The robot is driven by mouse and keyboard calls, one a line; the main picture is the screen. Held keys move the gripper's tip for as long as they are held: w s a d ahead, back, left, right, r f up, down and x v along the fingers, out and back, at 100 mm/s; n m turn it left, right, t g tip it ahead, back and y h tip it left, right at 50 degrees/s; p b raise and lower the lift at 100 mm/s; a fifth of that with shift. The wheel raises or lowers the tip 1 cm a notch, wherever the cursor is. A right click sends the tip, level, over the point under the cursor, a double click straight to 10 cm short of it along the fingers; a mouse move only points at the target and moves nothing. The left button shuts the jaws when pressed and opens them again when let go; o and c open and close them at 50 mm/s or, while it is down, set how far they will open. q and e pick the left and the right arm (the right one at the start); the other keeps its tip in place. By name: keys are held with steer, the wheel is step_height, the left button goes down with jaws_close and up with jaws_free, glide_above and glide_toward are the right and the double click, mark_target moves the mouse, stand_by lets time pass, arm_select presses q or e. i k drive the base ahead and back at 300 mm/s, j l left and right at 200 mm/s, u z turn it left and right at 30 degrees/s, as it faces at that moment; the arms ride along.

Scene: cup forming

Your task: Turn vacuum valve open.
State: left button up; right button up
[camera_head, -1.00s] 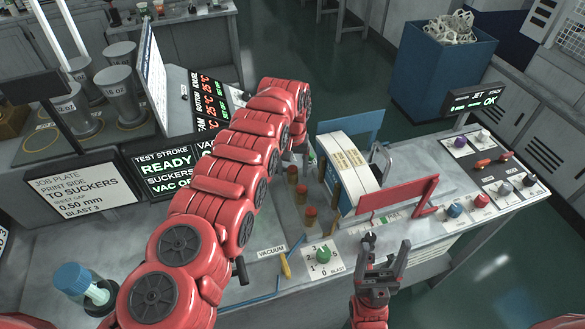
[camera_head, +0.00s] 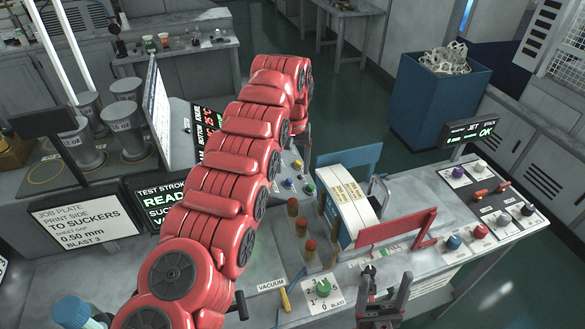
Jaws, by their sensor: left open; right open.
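The VACUUM label (camera_head: 271,286) lies on the bench top in front, left of the dial marked BLAST. A small yellow handle (camera_head: 285,299) stands just right of the label, with a thin blue line beside it. My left arm reaches over the bench to the far side. My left gripper (camera_head: 301,134) is at its far end, partly hidden behind the arm and well away from the yellow handle. My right gripper (camera_head: 388,292) is open and empty at the front edge, right of the handle and the green BLAST dial (camera_head: 323,288).
A stack of white sheets (camera_head: 347,205) stands between a blue plate and a red plate (camera_head: 396,228). Several brown posts (camera_head: 301,227) stand left of it. Knob panels (camera_head: 480,231) are at right. A blue bin (camera_head: 425,105) stands behind. My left arm hides part of the bench.

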mark_target(285, 302)
steer(key=k, duration=2)
